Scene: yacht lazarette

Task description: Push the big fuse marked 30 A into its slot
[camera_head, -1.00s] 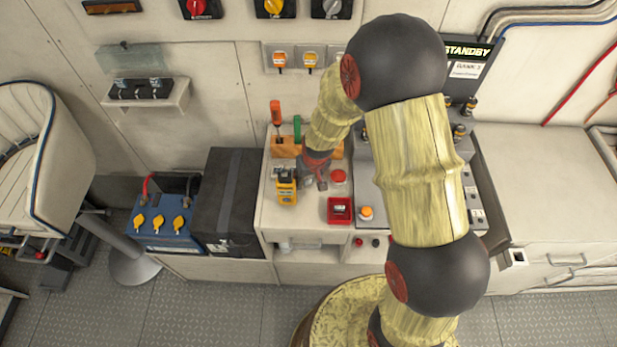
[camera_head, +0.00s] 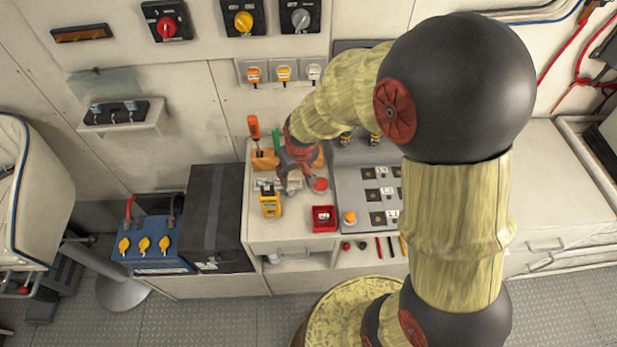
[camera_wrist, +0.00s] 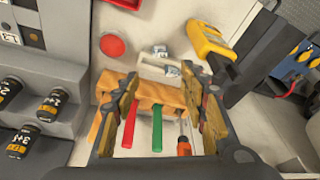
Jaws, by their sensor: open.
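My gripper (camera_head: 297,183) hangs over the back left of the bench, near the tool block. In the wrist view its open jaws (camera_wrist: 162,92) have nothing held between them. No 30 A marking can be read. Several black cylinders with orange-and-white labels stand at the wrist view's left, one of them large in front (camera_wrist: 50,105); I cannot tell whether any is the big fuse. In the head view the grey panel (camera_head: 345,185) has several dark square openings with small labels too small to read. My arm covers the panel's right part.
A tool block (camera_head: 265,160) with red and green handles, a yellow meter (camera_head: 270,205), a red disc (camera_head: 319,185), a red tray (camera_head: 324,222) and an orange-topped button (camera_head: 350,217) crowd the bench. A pale fitting (camera_wrist: 158,65) lies beyond the jaws in the wrist view.

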